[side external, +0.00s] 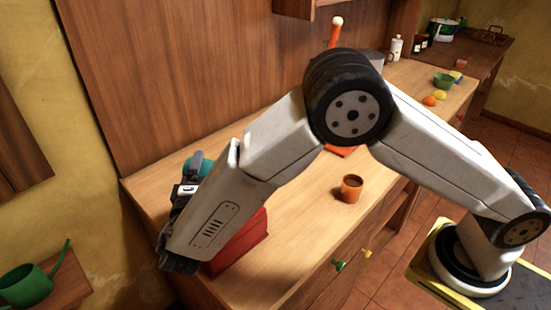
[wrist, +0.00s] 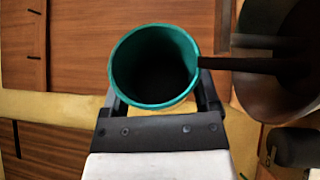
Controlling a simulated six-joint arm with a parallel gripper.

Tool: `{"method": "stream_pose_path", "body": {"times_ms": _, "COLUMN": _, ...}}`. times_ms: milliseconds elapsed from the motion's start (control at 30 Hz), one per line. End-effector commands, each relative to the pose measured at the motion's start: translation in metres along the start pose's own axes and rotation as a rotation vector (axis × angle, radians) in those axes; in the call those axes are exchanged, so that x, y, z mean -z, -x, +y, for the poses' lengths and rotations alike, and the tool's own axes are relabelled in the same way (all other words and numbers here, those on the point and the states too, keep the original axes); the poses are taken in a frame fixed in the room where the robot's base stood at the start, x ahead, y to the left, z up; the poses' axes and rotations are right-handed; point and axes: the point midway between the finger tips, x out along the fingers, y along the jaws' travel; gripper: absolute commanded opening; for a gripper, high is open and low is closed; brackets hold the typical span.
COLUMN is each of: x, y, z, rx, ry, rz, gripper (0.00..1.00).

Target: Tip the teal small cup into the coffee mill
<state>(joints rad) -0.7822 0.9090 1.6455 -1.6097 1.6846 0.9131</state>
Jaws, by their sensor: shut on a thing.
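The teal small cup (wrist: 125,50) is in my gripper (wrist: 158,90), between the two fingers, in the wrist view. Its round mouth faces the wrist camera; the inside is dark, so I cannot tell what it holds. Part of the cup (side external: 197,165) shows behind my wrist in the side view. A large dark, round metal piece with a dark rod, seemingly the top of the coffee mill (wrist: 258,95), lies right beside the cup in the wrist view. A red box-shaped body (side external: 243,243), likely the mill's base, stands on the counter, mostly hidden behind my forearm.
An orange pepper-mill-like thing (side external: 336,32) stands behind my elbow. Fruit and a green bowl (side external: 443,80) are far right. A green watering can (side external: 28,285) is lower left.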

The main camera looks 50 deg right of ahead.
Motion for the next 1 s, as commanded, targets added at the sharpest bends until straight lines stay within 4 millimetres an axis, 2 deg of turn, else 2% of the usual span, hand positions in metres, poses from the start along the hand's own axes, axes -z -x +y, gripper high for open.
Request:
{"method": "stream_pose_path", "body": {"times_ms": 400, "x": -0.0051, "y": 0.0016, "z": 0.005, "rx": -0.081, "ry": -0.195, "rz": -0.028, "gripper": 0.17}}
{"method": "stream_pose_path", "body": {"times_ms": 1000, "x": -0.0055, "y": 0.0016, "z": 0.0054, "rx": -0.086, "ry": -0.208, "rz": -0.03, "gripper": 0.17}}
